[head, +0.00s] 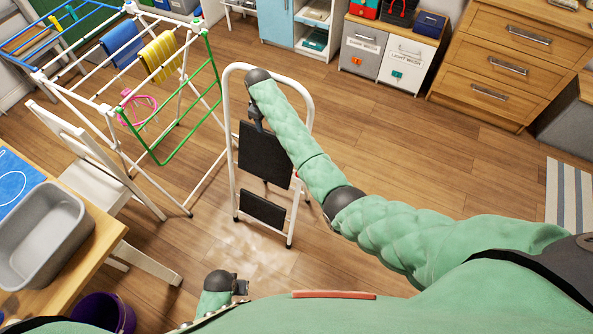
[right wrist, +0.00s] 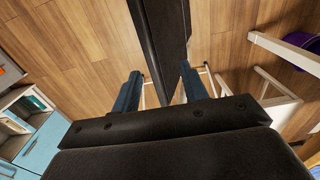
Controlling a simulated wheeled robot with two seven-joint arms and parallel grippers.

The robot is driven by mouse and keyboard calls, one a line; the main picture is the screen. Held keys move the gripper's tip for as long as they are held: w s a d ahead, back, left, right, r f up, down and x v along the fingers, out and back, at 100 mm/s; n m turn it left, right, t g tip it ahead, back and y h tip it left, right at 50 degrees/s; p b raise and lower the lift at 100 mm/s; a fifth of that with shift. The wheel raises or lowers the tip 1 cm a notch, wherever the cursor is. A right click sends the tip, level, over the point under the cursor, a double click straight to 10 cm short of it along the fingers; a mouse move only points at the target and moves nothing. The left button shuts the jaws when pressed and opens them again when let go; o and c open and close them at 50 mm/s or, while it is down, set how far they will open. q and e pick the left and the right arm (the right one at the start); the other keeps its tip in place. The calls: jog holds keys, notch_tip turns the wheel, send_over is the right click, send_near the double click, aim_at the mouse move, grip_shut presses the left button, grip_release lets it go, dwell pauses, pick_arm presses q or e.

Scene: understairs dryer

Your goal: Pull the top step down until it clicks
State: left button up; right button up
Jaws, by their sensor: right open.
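The white-framed step stool (head: 226,130) stands upright on the floor, with a dark top step (head: 263,158) and a smaller dark lower step (head: 262,208). Both steps hang steeply, close to the frame. My right gripper (head: 257,124) is at the top edge of the top step, partly hidden by its own arm. In the right wrist view its two blue fingers (right wrist: 160,78) are apart, with the dark top step (right wrist: 166,35) showing between them. Contact cannot be told. My left gripper (head: 242,287) is low in the head view, away from the stool; its jaws are unclear.
A drying rack (head: 163,150) with cloths stands left of the stool, beside a white chair (head: 100,165). A table with a grey basin (head: 45,235) is at the lower left. Cabinets and a wooden dresser (head: 500,65) line the back.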

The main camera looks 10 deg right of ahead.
jog(key=s+d+f+m, duration=0.1)
jog(key=s+d, duration=0.2)
jog(key=s, duration=0.3)
jog(key=s+d+f+m+t, duration=0.1)
jog(key=s+d, duration=0.2)
jog(key=s, duration=0.4)
jog(key=s+d+f+m, duration=0.2)
jog(key=s+d, duration=0.1)
jog(key=s, duration=0.4)
jog(key=shift+y, duration=0.4)
